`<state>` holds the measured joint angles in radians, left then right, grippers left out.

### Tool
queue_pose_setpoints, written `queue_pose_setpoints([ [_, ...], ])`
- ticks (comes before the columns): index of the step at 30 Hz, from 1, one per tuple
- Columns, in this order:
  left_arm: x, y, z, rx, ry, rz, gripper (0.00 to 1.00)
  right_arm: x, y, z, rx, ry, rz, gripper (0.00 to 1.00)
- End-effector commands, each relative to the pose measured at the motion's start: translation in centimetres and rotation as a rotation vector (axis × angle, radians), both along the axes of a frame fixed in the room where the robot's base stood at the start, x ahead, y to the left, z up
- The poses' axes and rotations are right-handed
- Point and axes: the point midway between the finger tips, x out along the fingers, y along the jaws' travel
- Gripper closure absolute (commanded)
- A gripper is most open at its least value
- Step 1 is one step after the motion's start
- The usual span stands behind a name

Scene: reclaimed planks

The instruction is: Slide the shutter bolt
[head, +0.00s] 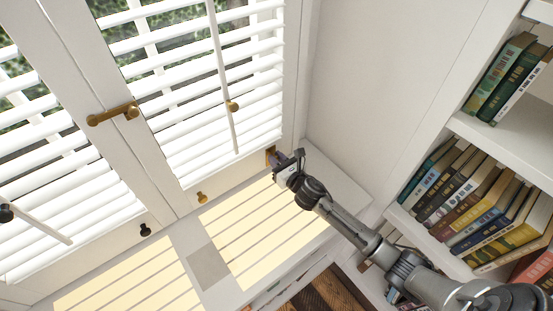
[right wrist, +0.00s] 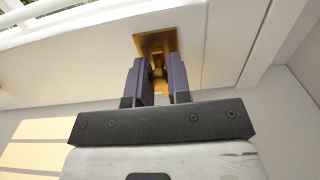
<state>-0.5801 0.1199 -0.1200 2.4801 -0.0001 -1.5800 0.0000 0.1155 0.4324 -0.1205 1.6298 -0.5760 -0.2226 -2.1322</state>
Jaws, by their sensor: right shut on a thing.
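The shutter bolt (right wrist: 155,42) is a brass square plate with a small brass knob, on the bottom rail of the right white shutter panel (head: 228,168). In the head view its brass plate (head: 270,155) shows at the panel's lower right corner, partly hidden by my right gripper (head: 285,162). In the right wrist view my right gripper (right wrist: 160,82) has its two purple-grey fingers close on either side of the brass knob and is shut on it. How far the bolt is slid cannot be told. My left gripper is not in view.
A brass latch (head: 113,114) joins the two shutter panels. A small brass knob (head: 202,197) and a dark knob (head: 145,229) sit on the lower rails. The sunlit sill (head: 255,235) below is clear. A bookshelf (head: 440,225) with several books stands at the right.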

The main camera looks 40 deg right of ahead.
Motion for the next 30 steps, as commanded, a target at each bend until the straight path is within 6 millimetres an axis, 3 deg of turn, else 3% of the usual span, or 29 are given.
queue_pose_setpoints([
  [3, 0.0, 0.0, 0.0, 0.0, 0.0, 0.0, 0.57, 0.0, 0.0, 0.0, 0.0, 0.0, 0.0, 1.0],
  [12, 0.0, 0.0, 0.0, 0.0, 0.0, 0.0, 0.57, 0.0, 0.0, -0.1, 0.0, 0.0, 0.0, 1.0],
  [19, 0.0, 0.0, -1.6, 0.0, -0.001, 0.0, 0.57, 0.0, 0.0, -2.6, 0.0, 0.001, 0.0, 1.0],
  [27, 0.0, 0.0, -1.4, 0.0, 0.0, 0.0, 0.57, -0.1, 0.0, -2.7, 0.0, 0.005, -0.001, 1.0],
  [28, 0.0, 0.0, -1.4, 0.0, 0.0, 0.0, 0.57, -0.1, 0.0, -2.7, 0.0, 0.005, -0.001, 0.8],
  [30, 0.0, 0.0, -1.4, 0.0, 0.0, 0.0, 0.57, -0.1, 0.0, -2.7, 0.0, 0.005, -0.001, 0.73],
])
